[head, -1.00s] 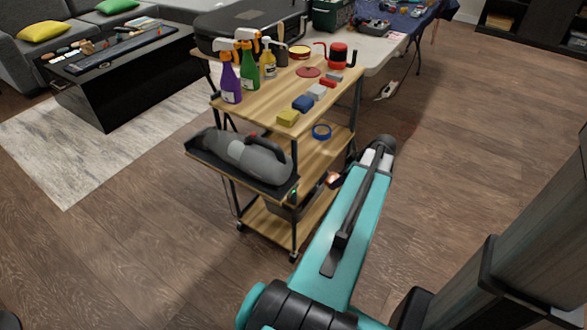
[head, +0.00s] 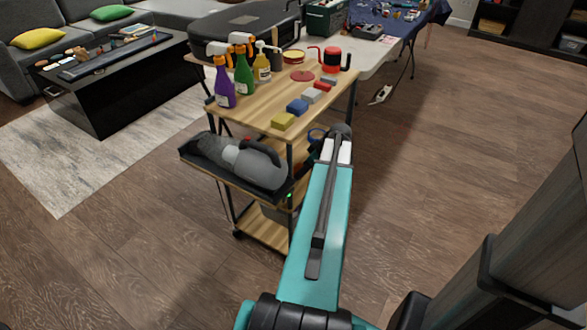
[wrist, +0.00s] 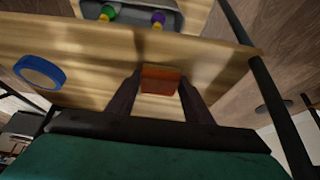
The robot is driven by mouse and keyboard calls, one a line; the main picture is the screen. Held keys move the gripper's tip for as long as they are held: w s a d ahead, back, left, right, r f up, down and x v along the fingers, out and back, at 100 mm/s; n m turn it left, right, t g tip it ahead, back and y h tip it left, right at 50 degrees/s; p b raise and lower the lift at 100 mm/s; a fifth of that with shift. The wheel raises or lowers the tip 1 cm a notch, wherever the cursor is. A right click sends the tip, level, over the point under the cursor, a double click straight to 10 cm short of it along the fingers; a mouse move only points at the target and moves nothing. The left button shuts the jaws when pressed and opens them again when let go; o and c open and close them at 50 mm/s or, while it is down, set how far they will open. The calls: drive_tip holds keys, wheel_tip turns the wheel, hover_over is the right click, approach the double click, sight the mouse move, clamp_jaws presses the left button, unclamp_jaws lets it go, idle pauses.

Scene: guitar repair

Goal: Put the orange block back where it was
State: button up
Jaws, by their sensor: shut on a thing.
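The orange block (wrist: 160,80) is between the two dark fingers of my gripper (wrist: 159,88) in the wrist view. My gripper is shut on it, over the light wooden shelf (wrist: 95,85) of the cart. I cannot tell whether the block touches the wood. In the head view my arm hides the block and most of the gripper, at the right side of the cart's middle shelf.
Black cart posts (wrist: 268,80) stand close by. The cart top (head: 250,115) carries spray bottles (head: 243,75), a yellow block (head: 283,121), a blue block (head: 297,106) and other small blocks. A grey tray (wrist: 135,18) lies beyond. A hand vacuum (head: 245,160) sits at the cart's left.

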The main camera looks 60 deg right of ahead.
drive_tip(key=shift+w, duration=0.25)
drive_tip(key=w, duration=0.4)
drive_tip(key=shift+w, duration=0.4)
drive_tip(key=shift+s+f+b, duration=0.2)
drive_tip(key=shift+f+b, duration=0.2)
drive_tip(key=shift+f, duration=0.35)
drive_tip(key=shift+f, duration=0.15)
drive_tip(key=o, duration=1)
